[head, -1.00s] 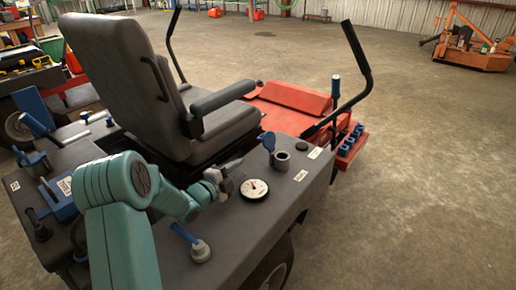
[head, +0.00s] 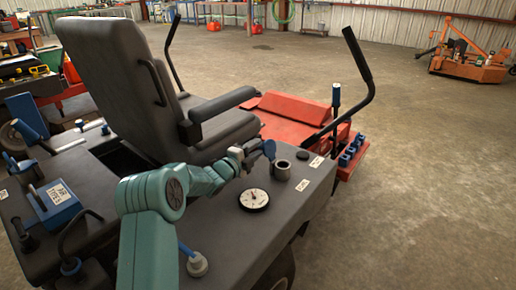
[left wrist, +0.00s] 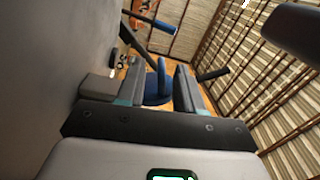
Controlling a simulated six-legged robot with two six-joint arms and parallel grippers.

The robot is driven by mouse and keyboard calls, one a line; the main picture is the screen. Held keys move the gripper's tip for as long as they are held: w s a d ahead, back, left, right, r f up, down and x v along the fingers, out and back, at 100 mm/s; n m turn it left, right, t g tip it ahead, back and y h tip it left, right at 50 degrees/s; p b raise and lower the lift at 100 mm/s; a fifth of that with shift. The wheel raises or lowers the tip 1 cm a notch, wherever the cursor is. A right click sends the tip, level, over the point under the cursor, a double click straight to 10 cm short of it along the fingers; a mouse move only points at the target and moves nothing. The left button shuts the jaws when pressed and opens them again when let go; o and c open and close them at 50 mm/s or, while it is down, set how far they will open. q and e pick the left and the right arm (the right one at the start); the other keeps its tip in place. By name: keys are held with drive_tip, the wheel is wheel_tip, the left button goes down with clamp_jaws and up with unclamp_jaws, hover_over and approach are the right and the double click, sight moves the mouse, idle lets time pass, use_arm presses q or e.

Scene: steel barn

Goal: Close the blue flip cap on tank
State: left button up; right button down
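The blue flip cap (head: 269,149) stands raised on the far-left side of the grey tank neck (head: 282,170), whose mouth is uncovered. My left gripper (head: 258,151) is right behind the cap, on the side away from the neck, with its tips close to or touching it. In the left wrist view my left gripper (left wrist: 160,90) has its fingers apart, and the blue cap (left wrist: 157,84) shows in the gap between them. I cannot tell whether either finger touches it. My right gripper is not in view.
A round gauge (head: 254,200) and a blue-handled lever (head: 195,262) sit on the dark deck near my arm. The black seat (head: 115,85) is to the left. A black control lever (head: 357,60) rises at the right. A black knob (head: 303,154) lies beyond the neck.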

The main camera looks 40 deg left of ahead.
use_arm(q)
drive_tip(key=shift+w+a, duration=0.2)
drive_tip(key=shift+w, duration=0.85)
drive_tip(key=shift+s, duration=0.1)
clamp_jaws()
